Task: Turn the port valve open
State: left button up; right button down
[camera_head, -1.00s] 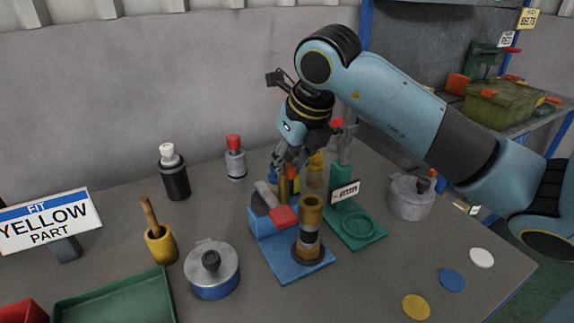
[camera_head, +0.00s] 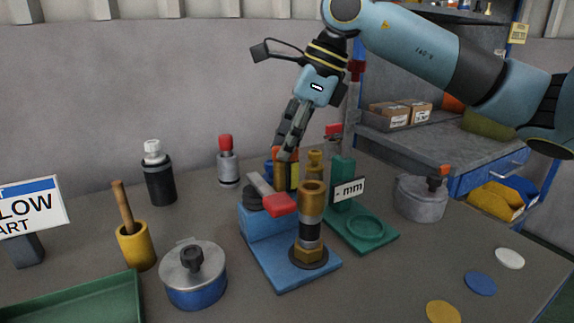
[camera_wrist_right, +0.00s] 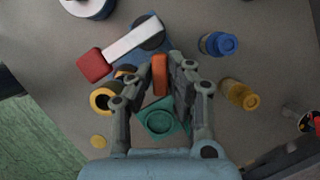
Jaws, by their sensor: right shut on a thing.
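A blue stand (camera_head: 290,267) carries an upright brass port (camera_head: 312,200) with a black band, and a grey lever on a dark hub with a red end (camera_head: 279,204). The lever, with its red end (camera_wrist_right: 93,66), also shows in the wrist view. It lies slantwise, its red end near the brass port. My right gripper (camera_head: 287,152) is above and behind the lever, pointing down. Its fingers are shut on an orange piece, which shows in the wrist view (camera_wrist_right: 160,74). The lower part of this piece is hidden behind the lever in the head view. My left gripper is out of view.
A green gauge stand (camera_head: 362,236) stands right of the blue stand. A lidded blue pot (camera_head: 194,288), a yellow cup (camera_head: 136,252) and a green tray (camera_head: 95,305) are to the left. A grey pot (camera_head: 420,205) is at right. Coloured discs lie at front right, with bare table around them.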

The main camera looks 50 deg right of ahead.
jog(key=shift+w+d+n+g+y+b, duration=0.1)
jog(key=shift+n+g+y+b, duration=0.25)
jog(key=shift+n+b, duration=0.9)
jog(key=c, duration=1.3)
grip_release()
jog(key=v, duration=1.2)
